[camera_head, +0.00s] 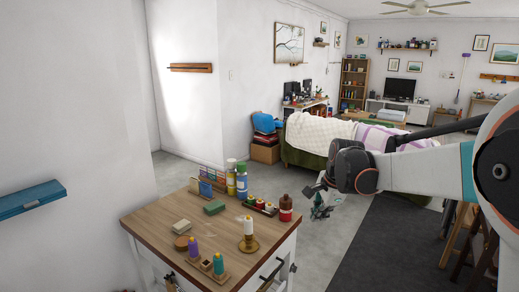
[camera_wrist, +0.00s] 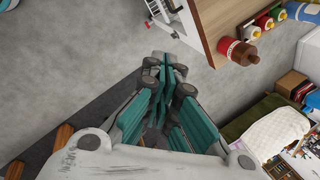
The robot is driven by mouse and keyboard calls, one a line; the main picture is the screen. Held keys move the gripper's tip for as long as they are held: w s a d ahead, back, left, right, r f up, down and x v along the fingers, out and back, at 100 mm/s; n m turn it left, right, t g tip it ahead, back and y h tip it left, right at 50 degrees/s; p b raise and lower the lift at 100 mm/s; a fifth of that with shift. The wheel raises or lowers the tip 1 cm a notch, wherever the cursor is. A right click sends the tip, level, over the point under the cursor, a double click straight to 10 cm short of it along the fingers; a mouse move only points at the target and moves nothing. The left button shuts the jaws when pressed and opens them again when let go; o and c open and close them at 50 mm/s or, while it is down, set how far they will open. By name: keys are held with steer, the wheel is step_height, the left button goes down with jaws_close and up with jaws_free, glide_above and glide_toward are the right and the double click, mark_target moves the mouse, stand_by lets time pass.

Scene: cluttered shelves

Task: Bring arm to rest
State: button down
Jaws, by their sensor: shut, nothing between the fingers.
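My arm comes in from the right in the head view. My gripper (camera_head: 322,207) hangs below the dark wrist joint, past the right side of the wooden-topped cabinet (camera_head: 160,218), over the grey floor. In the wrist view my gripper (camera_wrist: 168,70) has teal finger pads and grey fingertips close together. It is shut and empty. It is apart from the cabinet, whose edge (camera_wrist: 205,40) shows at the top of the wrist view.
The cabinet top holds a red-brown bottle (camera_head: 286,208), a candle in a brass holder (camera_head: 248,240), tall bottles (camera_head: 241,182) and several small items. A covered sofa (camera_head: 310,133) stands behind my gripper. A dark rug (camera_head: 385,245) lies at the right. Open floor surrounds the gripper.

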steer(key=s+r+n+t, duration=0.15)
steer(key=s+n, duration=0.25)
steer(key=s, duration=0.5)
steer(key=s+d+r+n+h, duration=0.1)
steer(key=s+r+n, duration=0.15)
steer(key=s, duration=0.55)
steer(key=s+r+n+t, duration=0.1)
steer(key=s+r+n, duration=0.1)
steer(key=s+n, duration=0.5)
steer(key=s+f+n, duration=0.2)
steer(key=s+f, duration=0.2)
steer(key=s, duration=0.5)
steer(key=shift+s+d+t, duration=0.25)
steer(key=shift+s+t, duration=0.1)
steer(key=shift+t, duration=0.1)
steer(key=shift+f, duration=0.1)
